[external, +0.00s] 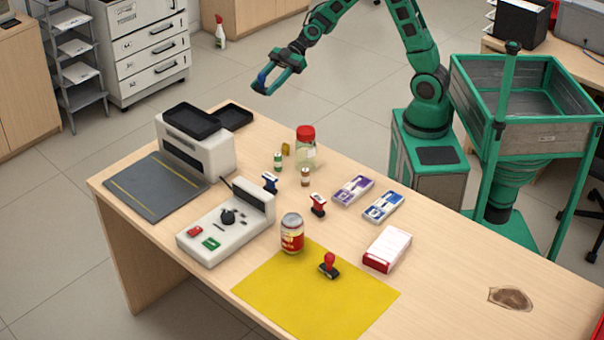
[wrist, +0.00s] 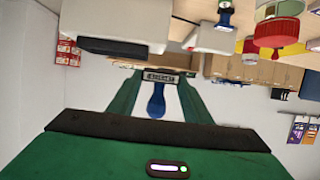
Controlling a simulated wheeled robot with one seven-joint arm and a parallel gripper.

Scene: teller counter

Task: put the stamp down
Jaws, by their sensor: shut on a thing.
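My gripper (external: 262,86) is shut on a blue-handled stamp (wrist: 157,102) and holds it in the air beyond the far edge of the counter. In the wrist view the blue handle is between the two green fingers, and a dark plate with pale lettering sits at its end. In the external view only a bit of blue (external: 263,75) shows between the fingers. A red-handled stamp (external: 329,266) stands on the yellow mat (external: 290,298). A second blue-handled stamp (external: 269,183) and another red-handled stamp (external: 318,205) stand mid-counter.
A jar with a red lid (external: 306,150), a can (external: 292,234), a white device (external: 222,230), a printer-like machine (external: 200,145) and a grey mat (external: 150,187) stand on the counter. A red-and-white box (external: 387,249) lies right of the yellow mat. The counter's right end is mostly clear.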

